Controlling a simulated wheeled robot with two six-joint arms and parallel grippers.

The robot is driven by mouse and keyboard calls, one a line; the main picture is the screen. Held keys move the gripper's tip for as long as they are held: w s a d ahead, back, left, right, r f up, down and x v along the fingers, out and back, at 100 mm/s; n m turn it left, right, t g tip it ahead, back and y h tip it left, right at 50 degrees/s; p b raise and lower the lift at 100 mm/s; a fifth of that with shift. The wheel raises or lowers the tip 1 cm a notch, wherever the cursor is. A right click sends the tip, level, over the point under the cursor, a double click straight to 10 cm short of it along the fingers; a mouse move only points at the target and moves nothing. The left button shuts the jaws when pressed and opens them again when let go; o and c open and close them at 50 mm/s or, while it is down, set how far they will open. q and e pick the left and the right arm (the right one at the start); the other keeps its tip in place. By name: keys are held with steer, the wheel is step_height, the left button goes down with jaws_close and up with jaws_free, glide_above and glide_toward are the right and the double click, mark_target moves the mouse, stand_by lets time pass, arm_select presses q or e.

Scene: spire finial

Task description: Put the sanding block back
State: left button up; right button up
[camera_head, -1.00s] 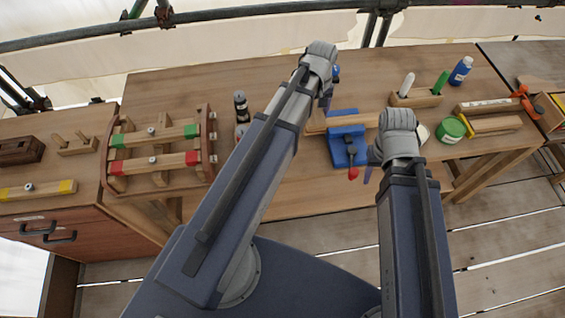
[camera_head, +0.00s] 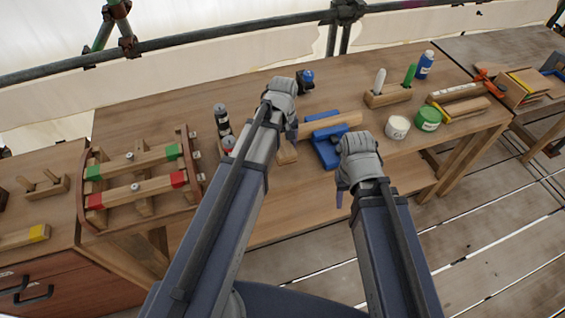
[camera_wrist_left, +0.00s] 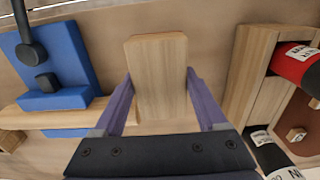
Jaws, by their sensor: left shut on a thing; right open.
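A pale wooden block, which looks like the sanding block (camera_head: 286,152), shows just below my left gripper (camera_head: 286,136) in the head view. In the left wrist view the sanding block (camera_wrist_left: 158,75) lies between the two purple fingers of my left gripper (camera_wrist_left: 158,98), which is shut on it. Whether the block touches the bench top is hard to tell. My right gripper (camera_head: 343,200) is open and empty in front of the bench edge, its fingers partly hidden by its wrist.
A blue vise (camera_head: 327,152) with a wooden piece (camera_head: 340,122) stands right of the block. Bottles (camera_head: 221,120) and a wooden rack (camera_head: 135,190) stand left. A blue-topped item (camera_head: 306,80) is behind. A white tub (camera_head: 397,127) and green tin (camera_head: 428,118) stand right.

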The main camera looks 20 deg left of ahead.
arm_select(q)
steer(key=shift+f+b, duration=0.35)
steer(key=shift+f, duration=0.6)
arm_select(e)
steer(key=shift+f, duration=0.95)
arm_select(q)
steer(key=shift+f, duration=0.1)
step_height(320, 180, down, 4)
steer(key=b, duration=0.3)
steer(key=shift+r+b, duration=0.25)
steer(key=shift+b, duration=0.1)
arm_select(e)
step_height(320, 180, down, 4)
steer(key=shift+r, duration=0.15)
arm_select(q)
steer(key=shift+f, duration=0.15)
steer(key=o, duration=1.2)
steer(key=shift+o, duration=0.2)
